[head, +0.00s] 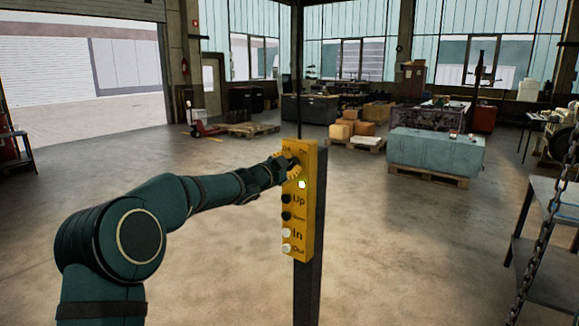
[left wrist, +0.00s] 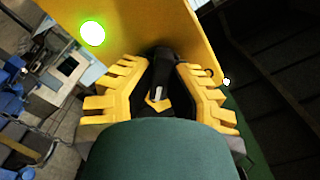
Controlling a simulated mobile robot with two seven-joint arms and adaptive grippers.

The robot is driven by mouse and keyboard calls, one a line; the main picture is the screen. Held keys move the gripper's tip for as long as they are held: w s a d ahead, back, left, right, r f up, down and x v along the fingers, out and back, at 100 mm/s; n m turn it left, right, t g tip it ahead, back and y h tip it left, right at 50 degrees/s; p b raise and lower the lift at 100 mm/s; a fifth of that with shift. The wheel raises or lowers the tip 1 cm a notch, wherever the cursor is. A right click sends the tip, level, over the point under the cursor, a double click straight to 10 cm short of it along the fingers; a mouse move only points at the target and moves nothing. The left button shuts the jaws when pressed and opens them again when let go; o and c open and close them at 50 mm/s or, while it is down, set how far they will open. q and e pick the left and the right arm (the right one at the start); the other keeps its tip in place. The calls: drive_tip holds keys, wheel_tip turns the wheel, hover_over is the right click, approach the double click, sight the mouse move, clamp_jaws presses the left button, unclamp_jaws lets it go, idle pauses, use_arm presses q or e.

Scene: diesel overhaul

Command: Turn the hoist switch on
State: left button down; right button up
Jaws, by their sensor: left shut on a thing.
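The hoist control box (head: 300,215) is a tall yellow panel on a dark post. It carries Up, Down, In and Out buttons, and a green light (head: 302,184) glows below the top. The hoist switch is a dark knob (left wrist: 160,62) near the top of the panel, under Off and On labels. My left gripper (head: 292,165) is at the knob and covers most of it in the head view. In the left wrist view its yellow toothed fingers (left wrist: 158,92) are shut on the dark knob. The green light (left wrist: 92,33) also shows lit there. My right gripper is not in view.
The dark post (head: 310,270) stands directly behind the panel. A chain (head: 535,250) hangs at the right beside a metal table (head: 550,225). Pallets with boxes (head: 357,130) and a teal block (head: 430,150) stand farther back. The floor around the post is clear.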

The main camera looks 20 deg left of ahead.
use_arm(q)
drive_tip(key=shift+r, duration=0.35)
drive_tip(key=c, duration=0.9)
unclamp_jaws()
drive_tip(key=shift+c, duration=0.2)
drive_tip(key=shift+w+d+f, duration=0.1)
drive_tip(key=shift+w+f, duration=0.1)
drive_tip(key=shift+f, duration=0.1)
drive_tip(key=shift+s, duration=0.1)
drive_tip(key=v, duration=1.2)
